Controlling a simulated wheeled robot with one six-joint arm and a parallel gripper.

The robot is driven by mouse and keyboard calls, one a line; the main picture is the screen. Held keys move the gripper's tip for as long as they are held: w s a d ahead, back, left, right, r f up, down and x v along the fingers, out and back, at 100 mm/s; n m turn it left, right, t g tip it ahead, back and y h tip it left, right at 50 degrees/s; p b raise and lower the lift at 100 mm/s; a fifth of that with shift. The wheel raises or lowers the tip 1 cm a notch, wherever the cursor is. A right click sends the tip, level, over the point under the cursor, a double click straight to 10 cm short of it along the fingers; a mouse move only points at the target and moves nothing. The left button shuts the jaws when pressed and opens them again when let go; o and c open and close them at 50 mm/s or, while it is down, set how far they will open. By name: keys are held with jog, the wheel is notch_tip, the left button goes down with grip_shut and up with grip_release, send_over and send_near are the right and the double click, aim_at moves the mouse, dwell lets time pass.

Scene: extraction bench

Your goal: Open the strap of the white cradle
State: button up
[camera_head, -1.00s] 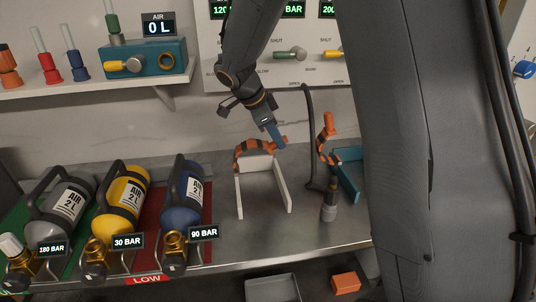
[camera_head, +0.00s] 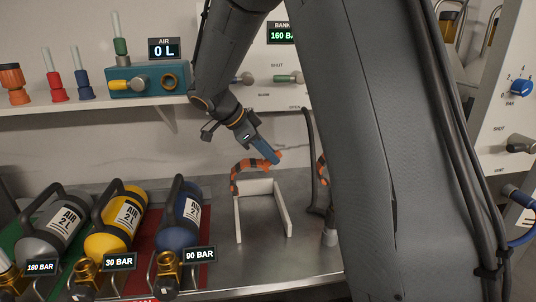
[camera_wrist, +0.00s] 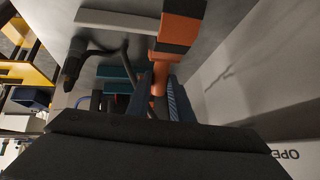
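The white cradle (camera_head: 239,222) stands on the steel bench, right of the blue cylinder, and looks empty. Its orange and black strap (camera_head: 237,178) arches over the back of the cradle. My gripper (camera_head: 272,155) is at the strap's right end, above the cradle's right side, pointing down and to the right. In the wrist view, the orange end tab (camera_wrist: 159,78) of the strap lies between my two blue fingers (camera_wrist: 160,95), which look closed against it. The strap's fastening on the cradle's right side is partly hidden by the gripper.
Grey, yellow (camera_head: 117,225) and blue (camera_head: 180,215) cylinders lie to the left. A second orange strap (camera_head: 322,170) and a black hose (camera_head: 313,165) are at the right, partly behind my arm. A teal block (camera_head: 148,80) sits on the shelf (camera_head: 80,105).

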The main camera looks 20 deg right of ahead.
jog(key=o, duration=0.4)
jog(key=shift+o, duration=0.2)
jog(key=shift+a, duration=0.1)
jog(key=b+v, duration=0.1)
jog(key=v, duration=0.6)
jog(key=shift+a+r, duration=0.2)
jog(key=shift+r, duration=0.1)
jog(key=shift+c, duration=0.4)
